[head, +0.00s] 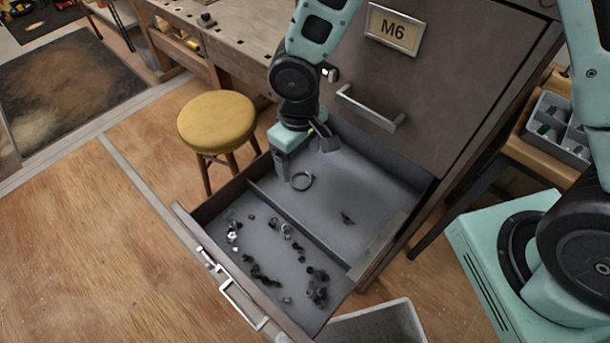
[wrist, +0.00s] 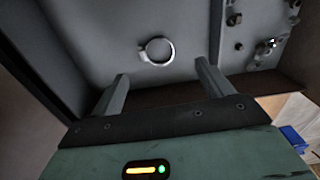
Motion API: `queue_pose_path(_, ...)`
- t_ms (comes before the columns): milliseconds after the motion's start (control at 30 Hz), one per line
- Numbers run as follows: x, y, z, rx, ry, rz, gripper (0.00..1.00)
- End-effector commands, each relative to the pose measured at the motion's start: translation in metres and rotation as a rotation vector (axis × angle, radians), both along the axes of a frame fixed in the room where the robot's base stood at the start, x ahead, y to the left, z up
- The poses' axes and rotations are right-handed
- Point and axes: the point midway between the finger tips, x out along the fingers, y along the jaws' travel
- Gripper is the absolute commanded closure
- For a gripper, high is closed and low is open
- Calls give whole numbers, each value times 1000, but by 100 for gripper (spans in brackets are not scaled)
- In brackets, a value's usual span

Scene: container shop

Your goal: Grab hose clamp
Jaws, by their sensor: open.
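The hose clamp (head: 301,181) is a small ring of metal lying in the rear compartment of the open drawer (head: 349,229). It also shows in the wrist view (wrist: 157,51), flat on the grey drawer floor with a small screw housing at its left side. My gripper (head: 303,160) is over the rear compartment, just behind the clamp in the head view. In the wrist view my gripper (wrist: 160,82) has its two fingers spread wide, with nothing between them. The clamp lies beyond the fingertips, roughly centred between them and apart from both.
A divider (head: 305,226) separates the rear compartment from the front one, which holds several loose dark fasteners (head: 262,275). The cabinet front labelled M6 (head: 395,29) rises behind. A yellow stool (head: 217,121) stands left of the drawer.

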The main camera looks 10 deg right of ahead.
Motion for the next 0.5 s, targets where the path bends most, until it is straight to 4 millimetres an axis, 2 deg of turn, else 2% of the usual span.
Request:
queue_pose_path(100, 0, 0, -12, -1, 1, 1, 21)
queue_pose_path(267, 0, -1, -21, -1, 1, 0, 21)
queue_pose_path(500, 0, -6, -54, -2, 2, 2, 21)
